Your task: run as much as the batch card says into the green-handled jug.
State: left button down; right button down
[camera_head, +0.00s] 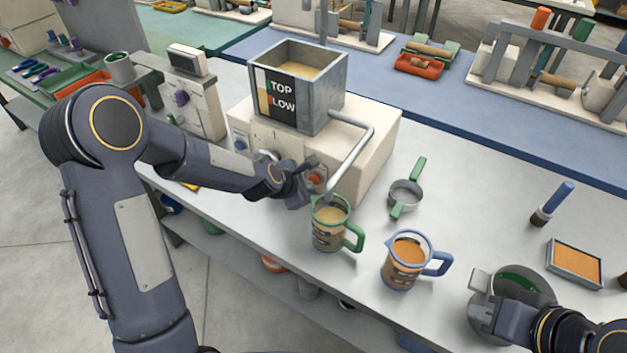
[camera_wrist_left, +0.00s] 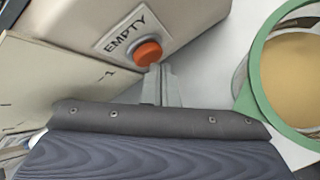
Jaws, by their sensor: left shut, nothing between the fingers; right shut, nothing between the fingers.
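The green-handled jug (camera_head: 327,236) stands upright on the bench below the end of the bent spout pipe (camera_head: 352,160), with tan contents. Its green rim (camera_wrist_left: 262,98) and tan contents show at the right in the left wrist view. A cream machine (camera_head: 375,130) carries a grey hopper (camera_head: 322,98) of tan material; its dark label shows "TOP" and "LOW". My left gripper (camera_head: 304,188) is shut and empty, its tips (camera_wrist_left: 157,75) at the orange button (camera_wrist_left: 148,53) beside "EMPTY"; contact is unclear. My right gripper (camera_head: 484,300) is shut, at the lower right. I cannot identify the batch card.
A blue-handled jug (camera_head: 402,262) with orange contents stands right of the green-handled one. A small strainer-like pan (camera_head: 405,194) lies behind. A round container with green inside (camera_head: 525,280) is by my right gripper. An orange-topped tray (camera_head: 575,262) and blue-handled brush (camera_head: 552,203) lie right.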

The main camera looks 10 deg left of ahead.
pick_arm(q)
jog(key=shift+w+d, duration=0.15)
jog(key=shift+w, duration=0.2)
dwell(0.5)
jog(key=shift+s, duration=0.1)
jog(key=shift+s+b, duration=0.3)
jog(key=shift+s, duration=0.05)
jog(key=shift+s+a, duration=0.3)
jog(key=shift+s, duration=0.05)
jog(key=shift+s, duration=0.1)
jog(key=shift+s+a+b, duration=0.15)
jog(key=shift+s+b, duration=0.1)
jog(key=shift+b, duration=0.2)
jog(key=shift+s+a+b, duration=0.25)
jog(key=shift+s+b, duration=0.1)
jog(key=shift+s, duration=0.3)
jog(key=shift+s+a+b, duration=0.2)
jog(key=shift+s+b, duration=0.15)
jog(key=shift+s, duration=0.35)
jog(key=shift+s+a+b, duration=0.25)
jog(key=shift+s+b, duration=0.1)
jog(key=shift+s, duration=0.3)
